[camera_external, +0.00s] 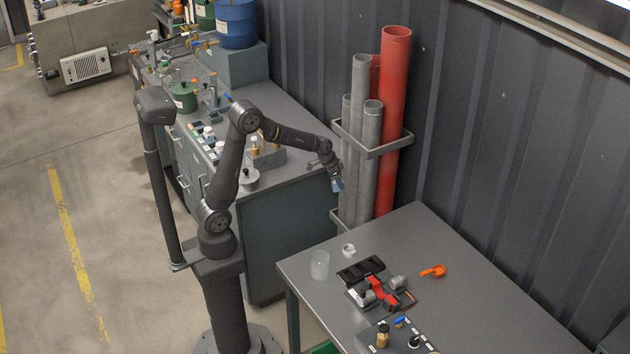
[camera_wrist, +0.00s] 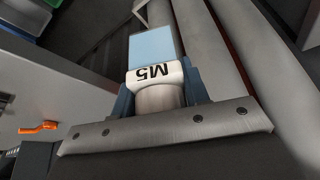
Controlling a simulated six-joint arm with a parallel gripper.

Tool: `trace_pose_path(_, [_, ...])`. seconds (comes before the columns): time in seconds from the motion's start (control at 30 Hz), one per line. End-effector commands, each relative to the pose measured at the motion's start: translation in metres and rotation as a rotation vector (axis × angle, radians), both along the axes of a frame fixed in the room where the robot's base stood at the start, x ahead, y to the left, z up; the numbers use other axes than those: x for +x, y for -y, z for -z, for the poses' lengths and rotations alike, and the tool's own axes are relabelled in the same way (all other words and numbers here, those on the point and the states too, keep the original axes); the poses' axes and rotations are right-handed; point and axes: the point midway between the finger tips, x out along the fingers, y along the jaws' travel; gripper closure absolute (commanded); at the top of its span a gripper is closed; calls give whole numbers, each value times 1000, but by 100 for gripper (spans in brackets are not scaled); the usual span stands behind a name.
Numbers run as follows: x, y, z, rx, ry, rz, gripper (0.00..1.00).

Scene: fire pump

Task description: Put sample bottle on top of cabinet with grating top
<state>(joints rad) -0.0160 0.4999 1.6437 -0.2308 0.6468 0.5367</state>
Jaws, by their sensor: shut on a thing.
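My gripper (camera_external: 333,170) is shut on the sample bottle (camera_external: 337,184). It holds the bottle in the air near the grey pipes, between the grey cabinet and the front table. In the wrist view the sample bottle (camera_wrist: 153,70) has a light blue body and a white band marked M5, and sits between the fingers of my gripper (camera_wrist: 158,95). The long grey cabinet (camera_external: 290,225) stands behind my arm. A grating (camera_external: 200,73) shows at its far end, partly covered by equipment.
A red pipe (camera_external: 394,110) and grey pipes (camera_external: 360,110) stand in a rack (camera_external: 375,153) against the wall, close to my gripper. The front table (camera_external: 480,275) carries a clear jar (camera_external: 320,264), an orange part (camera_external: 433,271) and several tools. A blue drum (camera_external: 237,25) stands at the back.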

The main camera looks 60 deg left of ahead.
Motion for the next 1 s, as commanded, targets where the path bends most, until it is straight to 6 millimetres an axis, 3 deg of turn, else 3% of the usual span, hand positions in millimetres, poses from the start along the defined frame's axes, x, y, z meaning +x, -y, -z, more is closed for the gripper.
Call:
trace_pose_path(0.1, [-3,-16,2,-2,4,-49,84])
trace_pose_path(0.23, [-4,-20,2,-3,5,-64,84])
trace_pose_path(0.43, [-3,-17,2,-3,4,-56,84])
trace_pose_path(0.53, [0,-1,4,-3,3,-22,84])
trace_pose_path(0.67, [5,41,5,-3,3,72,84])
trace_pose_path(1.0, [6,207,-2,-4,5,413,84])
